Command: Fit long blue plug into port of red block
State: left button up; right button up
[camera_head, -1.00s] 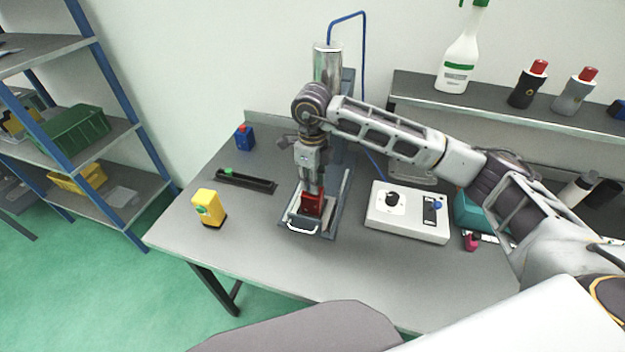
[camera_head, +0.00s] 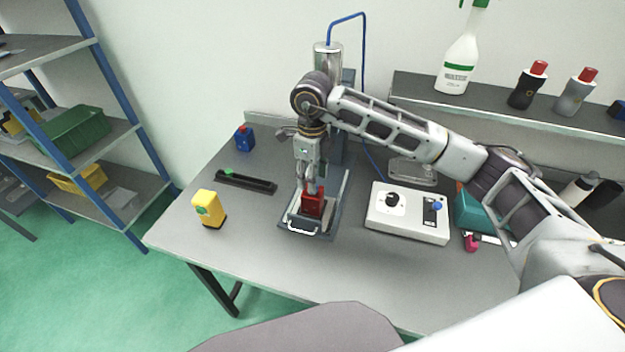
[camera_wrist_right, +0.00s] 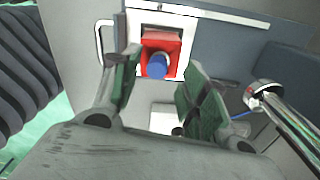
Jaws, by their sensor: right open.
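The red block (camera_head: 313,203) sits in the fixture with the white handle on the table. In the right wrist view the red block (camera_wrist_right: 161,42) rests on a white plate. The long blue plug (camera_wrist_right: 157,66) stands at the red block, its round end facing the camera; how deep it sits in the port cannot be told. My right gripper (camera_head: 314,190) is above the block, fingers pointing down. In the wrist view its two green-padded fingers (camera_wrist_right: 157,92) are spread apart on either side of the plug, with nothing gripped. My left gripper is not in view.
A press column (camera_head: 327,65) rises behind the fixture (camera_head: 290,222). A white control box (camera_head: 408,212) stands to the right. The front of the table is clear.

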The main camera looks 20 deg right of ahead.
notch_tip(320, 180, up, 10)
jog(key=shift+f, duration=0.2)
dwell(1.4)
